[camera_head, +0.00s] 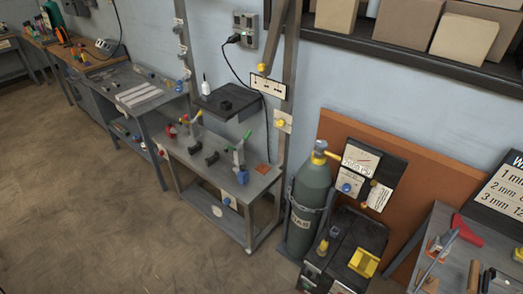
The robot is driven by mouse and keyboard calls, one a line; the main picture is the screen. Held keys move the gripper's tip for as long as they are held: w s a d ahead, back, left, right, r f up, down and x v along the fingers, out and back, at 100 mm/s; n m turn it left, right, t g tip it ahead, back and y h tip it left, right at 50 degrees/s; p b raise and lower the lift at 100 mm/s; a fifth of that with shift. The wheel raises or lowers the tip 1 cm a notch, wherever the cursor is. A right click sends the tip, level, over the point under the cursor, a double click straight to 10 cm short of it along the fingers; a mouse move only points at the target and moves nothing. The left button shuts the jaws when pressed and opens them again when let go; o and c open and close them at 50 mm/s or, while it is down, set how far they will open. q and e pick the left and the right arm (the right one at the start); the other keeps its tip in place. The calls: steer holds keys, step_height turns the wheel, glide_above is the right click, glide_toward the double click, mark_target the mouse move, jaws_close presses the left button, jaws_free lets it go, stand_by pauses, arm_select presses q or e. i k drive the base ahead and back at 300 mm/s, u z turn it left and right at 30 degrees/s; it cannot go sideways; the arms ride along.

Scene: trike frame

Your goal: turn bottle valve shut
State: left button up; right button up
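A tall grey-green gas bottle (308,195) stands upright right of the middle, in a dark holder beside a black machine. Its valve (319,153) sits on top, yellow with a blue-grey upper part. A yellow fitting points right from the valve toward a panel with a gauge label (361,160). The view is too small to tell how far the valve is turned. Neither of my grippers is in view.
A black machine (357,242) with coloured knobs stands right of the bottle. A grey workbench (205,172) with clamps is to its left. Another bench (450,255) with tools is at the right. A shelf with boxes (408,22) hangs above. Open floor (90,210) lies at the left front.

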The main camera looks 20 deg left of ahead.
mark_target(321, 145)
steer(key=u, duration=0.4)
steer(key=i, duration=0.45)
steer(key=z, duration=0.55)
steer(key=i, duration=0.75)
steer(key=z, duration=0.75)
